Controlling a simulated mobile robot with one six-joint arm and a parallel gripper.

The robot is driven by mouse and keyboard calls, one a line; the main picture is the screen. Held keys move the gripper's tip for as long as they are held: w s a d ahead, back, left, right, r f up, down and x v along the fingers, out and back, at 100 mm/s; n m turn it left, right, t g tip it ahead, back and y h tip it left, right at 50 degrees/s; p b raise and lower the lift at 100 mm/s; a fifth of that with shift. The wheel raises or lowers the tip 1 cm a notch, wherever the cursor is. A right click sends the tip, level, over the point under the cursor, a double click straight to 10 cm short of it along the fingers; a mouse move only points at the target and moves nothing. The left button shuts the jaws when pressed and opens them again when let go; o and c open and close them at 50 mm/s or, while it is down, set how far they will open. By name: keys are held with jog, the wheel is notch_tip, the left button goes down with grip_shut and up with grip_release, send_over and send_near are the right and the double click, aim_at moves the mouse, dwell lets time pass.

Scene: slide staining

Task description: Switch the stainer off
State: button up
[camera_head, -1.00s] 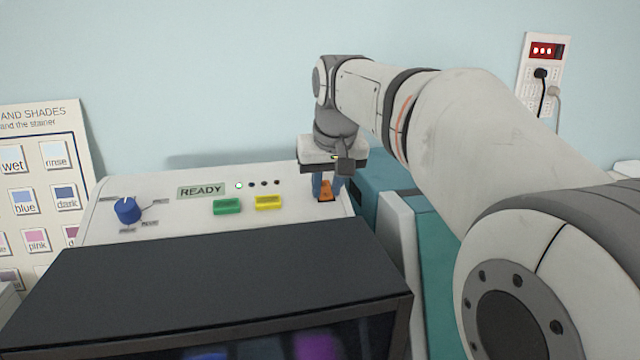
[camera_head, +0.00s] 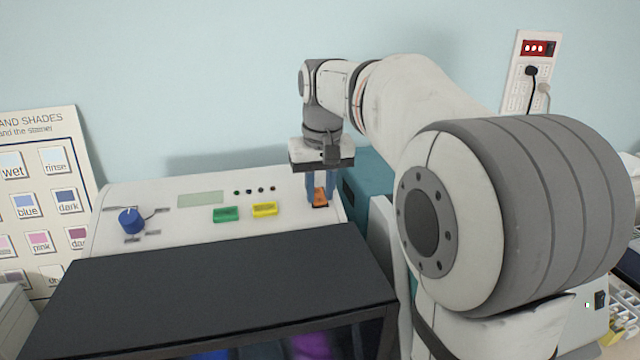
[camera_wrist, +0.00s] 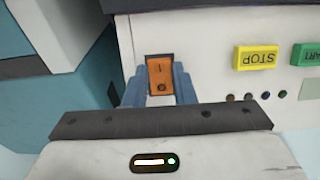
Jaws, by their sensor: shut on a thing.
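The stainer (camera_head: 130,185) is a white-topped machine with a dark front cover. Its orange rocker switch (camera_head: 320,198) sits at the right end of the sloping panel, and it also shows in the wrist view (camera_wrist: 160,72), in a dark frame with a line mark and a round mark. My gripper (camera_head: 320,188) points down at the switch, with its blue fingers on either side of it, shut on it; they also show in the wrist view (camera_wrist: 160,92). The stainer's display (camera_head: 200,199) is blank, and the small indicator lamps (camera_head: 255,190) are dark.
A green START button (camera_head: 225,214) and a yellow STOP button (camera_head: 264,209) lie left of the switch. A blue knob (camera_head: 131,221) is farther left. A teal machine (camera_head: 368,175) stands close on the right. A wall outlet (camera_head: 530,75) has plugs in it.

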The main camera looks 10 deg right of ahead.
jog(key=o, duration=1)
jog(key=shift+s+r+b, duration=0.2)
jog(key=shift+r, duration=1.1)
jog(key=shift+s+r+b, duration=0.15)
jog(key=shift+r, duration=1.15)
jog(key=shift+s+r+b, duration=0.2)
jog(key=shift+r, duration=1.1)
